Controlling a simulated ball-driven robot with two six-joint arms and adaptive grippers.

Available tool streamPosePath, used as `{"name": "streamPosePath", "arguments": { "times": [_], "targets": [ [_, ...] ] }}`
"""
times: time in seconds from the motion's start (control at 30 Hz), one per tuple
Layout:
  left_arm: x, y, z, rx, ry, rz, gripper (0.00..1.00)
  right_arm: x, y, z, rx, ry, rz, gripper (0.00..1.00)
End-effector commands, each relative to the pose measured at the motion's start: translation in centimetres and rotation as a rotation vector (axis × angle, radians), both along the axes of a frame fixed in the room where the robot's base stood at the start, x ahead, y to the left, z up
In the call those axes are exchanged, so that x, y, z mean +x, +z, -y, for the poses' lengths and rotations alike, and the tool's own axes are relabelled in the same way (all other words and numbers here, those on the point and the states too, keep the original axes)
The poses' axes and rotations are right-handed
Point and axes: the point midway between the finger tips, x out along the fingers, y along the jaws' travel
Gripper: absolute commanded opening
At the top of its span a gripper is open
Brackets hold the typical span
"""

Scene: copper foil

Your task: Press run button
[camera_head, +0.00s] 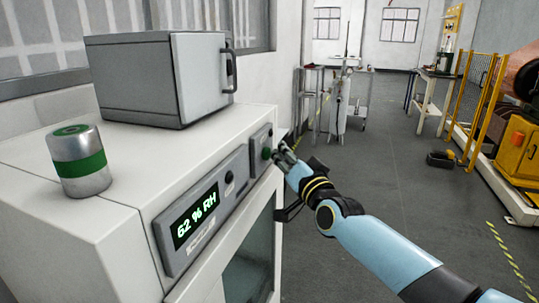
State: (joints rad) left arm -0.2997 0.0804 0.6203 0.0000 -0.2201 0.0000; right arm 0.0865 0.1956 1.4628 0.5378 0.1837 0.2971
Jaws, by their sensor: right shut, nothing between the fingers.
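A green round button (266,153) sits on a small grey panel (261,138) at the right end of the white machine's front. My right gripper (279,150) is shut and empty, with its fingertips right by the green button. I cannot tell whether the fingertips touch it. The white machine (140,215) also has a larger grey panel (205,232) with a display (196,216) reading "62 % RH" and a dark round knob (229,177). My left gripper is not in view.
On top of the machine stand a grey box with a handle (150,80) and a metal can with a green band (79,160). Below the panels is a glass door (248,262). Yellow fencing (480,95) and equipment stand at the right. The grey floor between is mostly clear.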

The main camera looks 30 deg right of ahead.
Motion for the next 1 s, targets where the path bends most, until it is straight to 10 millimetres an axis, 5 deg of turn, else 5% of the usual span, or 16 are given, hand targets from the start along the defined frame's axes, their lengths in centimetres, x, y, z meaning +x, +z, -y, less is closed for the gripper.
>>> {"name": "streamPosePath", "arguments": {
  "times": [1.0],
  "targets": [
    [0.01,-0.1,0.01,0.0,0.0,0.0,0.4,0.68,0.01,-0.59,0.0,0.0,0.0,0.0]
  ]
}}
